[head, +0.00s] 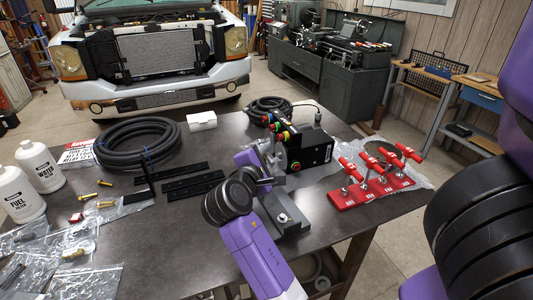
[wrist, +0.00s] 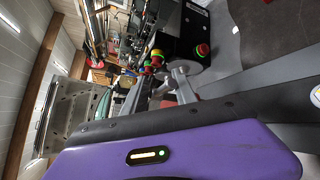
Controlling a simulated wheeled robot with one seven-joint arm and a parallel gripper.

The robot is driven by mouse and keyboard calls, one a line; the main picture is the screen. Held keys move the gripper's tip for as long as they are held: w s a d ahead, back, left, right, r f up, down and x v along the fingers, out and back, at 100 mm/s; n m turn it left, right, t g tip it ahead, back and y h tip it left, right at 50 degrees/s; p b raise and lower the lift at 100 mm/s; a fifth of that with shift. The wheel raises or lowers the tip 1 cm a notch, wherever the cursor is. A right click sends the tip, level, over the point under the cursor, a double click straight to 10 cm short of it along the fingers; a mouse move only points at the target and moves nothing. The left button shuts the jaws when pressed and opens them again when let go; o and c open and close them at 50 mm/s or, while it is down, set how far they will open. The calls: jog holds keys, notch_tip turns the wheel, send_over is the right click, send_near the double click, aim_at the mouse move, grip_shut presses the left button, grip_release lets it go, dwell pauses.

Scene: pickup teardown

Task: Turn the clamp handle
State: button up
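My gripper (head: 268,178) is at the middle of the dark table in the head view, at the end of my purple and black arm. It is close to a grey metal fixture (head: 290,219) with a black control box (head: 312,150) beside it. A light grey rounded metal part (wrist: 186,82) shows past my purple wrist in the wrist view, in front of the black box (wrist: 188,30). I cannot tell whether this part is the clamp handle, or whether I touch it. My fingertips are not clear in either view. Several red-handled clamps (head: 379,168) stand on a red base to the right.
Brass fittings and plastic bags lie at the front left. A pickup front (head: 155,55) and a grey lathe (head: 325,60) stand behind.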

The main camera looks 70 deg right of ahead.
jog(key=s+a+r+p, duration=0.1)
jog(key=s+a+p, duration=0.1)
jog(key=s, duration=0.5)
jog(key=shift+a+r+p, duration=0.3)
jog(key=shift+a+r, duration=0.1)
jog(key=shift+a, duration=0.25)
jog(key=shift+s, duration=0.1)
jog(key=shift+r+p, duration=0.1)
jog(key=shift+p, duration=0.4)
jog(key=b+v, duration=0.1)
jog(key=v, duration=0.6)
jog(key=shift+a, duration=0.4)
jog(key=shift+o, duration=0.3)
